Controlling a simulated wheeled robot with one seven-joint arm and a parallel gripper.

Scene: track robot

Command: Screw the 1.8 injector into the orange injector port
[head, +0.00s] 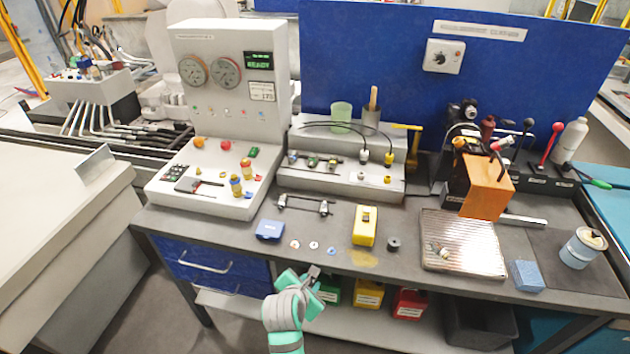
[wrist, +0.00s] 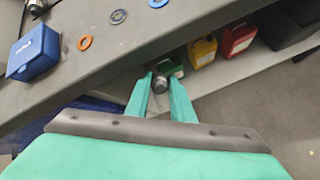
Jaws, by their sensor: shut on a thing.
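My gripper (head: 313,278) is in front of the bench's front edge, above the lower shelf. In the wrist view its two fingers (wrist: 160,85) are closed on a small grey metal part (wrist: 161,81) with a rounded end. It may be the injector; no marking is readable and most of it is hidden by the fingers. In the head view the grey tip (head: 314,270) shows at the fingertips. I cannot tell which fitting is the orange injector port. The white test console (head: 215,205) carries orange, red and brass fittings, and my gripper is well apart from it.
On the bench lie a blue box (head: 270,229), an orange ring (wrist: 84,42), a blue ring (head: 331,251) and a yellow device (head: 365,226). A metal tray (head: 440,225) and an orange block (head: 487,187) stand right.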

